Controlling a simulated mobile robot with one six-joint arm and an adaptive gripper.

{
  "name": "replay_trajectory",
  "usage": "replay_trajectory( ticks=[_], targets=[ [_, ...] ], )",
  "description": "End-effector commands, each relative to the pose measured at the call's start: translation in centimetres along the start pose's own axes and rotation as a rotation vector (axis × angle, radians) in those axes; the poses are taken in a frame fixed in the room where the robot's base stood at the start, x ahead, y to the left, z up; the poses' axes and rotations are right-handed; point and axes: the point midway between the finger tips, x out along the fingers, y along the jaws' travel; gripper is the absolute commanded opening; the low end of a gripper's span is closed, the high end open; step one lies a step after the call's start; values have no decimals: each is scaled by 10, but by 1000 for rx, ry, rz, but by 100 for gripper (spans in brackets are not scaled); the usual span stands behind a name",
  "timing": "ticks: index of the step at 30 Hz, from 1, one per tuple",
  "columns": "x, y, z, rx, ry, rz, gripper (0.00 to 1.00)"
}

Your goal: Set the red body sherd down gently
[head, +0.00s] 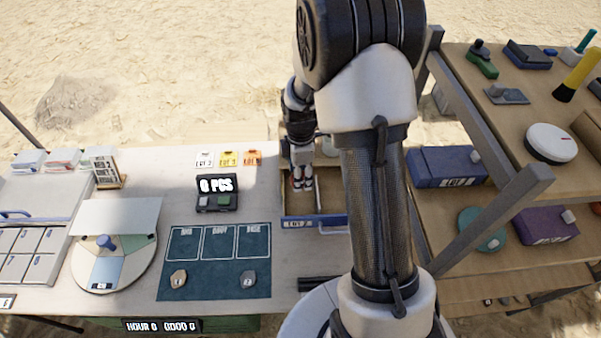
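My gripper (302,183) points down over the left part of an open wooden tray (328,203) with a blue front edge. The gripper is small in the head view. A faint reddish-brown patch shows at its fingertips, but I cannot make out clearly whether it is the red body sherd or tray wood. I cannot tell whether the fingers are open or shut, or whether they touch the tray floor.
Left of the tray are a small scale (216,201) reading 0 PCS and a dark green mat (205,265) with outlined areas and two numbered tokens. A round divided turntable (140,262) stands further left. Shelves with a blue box (440,170) are at right.

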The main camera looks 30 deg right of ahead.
Motion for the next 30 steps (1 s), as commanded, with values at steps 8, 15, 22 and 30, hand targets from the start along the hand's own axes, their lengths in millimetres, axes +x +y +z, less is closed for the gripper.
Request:
replay_trajectory(
  ticks=[8, 15, 22, 30],
  targets=[
    [19, -1, 0, 0, 0, -1, 28],
    [43, -2, 0, 0, 0, -1, 28],
    [66, -2, 0, 0, 0, -1, 28],
    [93, -3, 0, 0, 0, -1, 28]
  ],
)
